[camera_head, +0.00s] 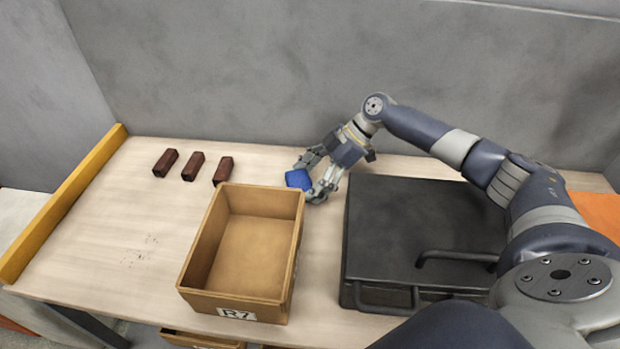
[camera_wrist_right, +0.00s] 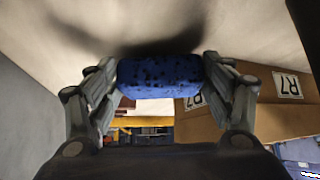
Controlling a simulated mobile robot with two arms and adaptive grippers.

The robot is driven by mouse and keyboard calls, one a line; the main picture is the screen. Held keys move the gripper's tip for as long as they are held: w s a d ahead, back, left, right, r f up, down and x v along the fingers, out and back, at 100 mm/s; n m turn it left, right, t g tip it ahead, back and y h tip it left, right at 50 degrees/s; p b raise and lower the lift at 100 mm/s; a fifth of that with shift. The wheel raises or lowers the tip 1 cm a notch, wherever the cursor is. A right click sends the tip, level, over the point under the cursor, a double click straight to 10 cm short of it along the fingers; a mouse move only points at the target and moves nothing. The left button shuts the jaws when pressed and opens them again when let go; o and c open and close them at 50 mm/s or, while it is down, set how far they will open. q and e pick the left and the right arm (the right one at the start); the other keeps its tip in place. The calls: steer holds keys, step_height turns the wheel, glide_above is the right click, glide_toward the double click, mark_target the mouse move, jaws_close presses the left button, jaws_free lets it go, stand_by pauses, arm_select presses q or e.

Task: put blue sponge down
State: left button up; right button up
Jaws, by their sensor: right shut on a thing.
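The blue sponge (camera_head: 298,179) is a small blue block near the back of the table, just behind the right rear corner of the cardboard box. My right gripper (camera_head: 308,180) is shut on it. In the right wrist view the sponge (camera_wrist_right: 160,76) sits between the two fingers, with the pale table surface and a dark shadow close by. I cannot tell whether the sponge touches the table. My left gripper is not in view.
An open, empty cardboard box (camera_head: 192,259) labelled R7 stands at the table's front middle. Several dark red blocks (camera_head: 193,166) lie at the back left. A black case (camera_head: 425,225) with handles lies right of the box. A yellow rail (camera_head: 62,204) edges the left side.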

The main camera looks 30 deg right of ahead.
steer(key=shift+f+b, duration=0.45)
steer(key=shift+f, duration=0.05)
steer(key=shift+f, duration=0.1)
steer(key=o, duration=1.1)
steer(key=shift+c, duration=0.2)
steer(key=shift+r+p, duration=0.35)
steer(key=shift+r, duration=0.15)
steer(key=p+v, duration=0.4)
steer(key=v, duration=0.8)
steer(key=shift+r, duration=0.1)
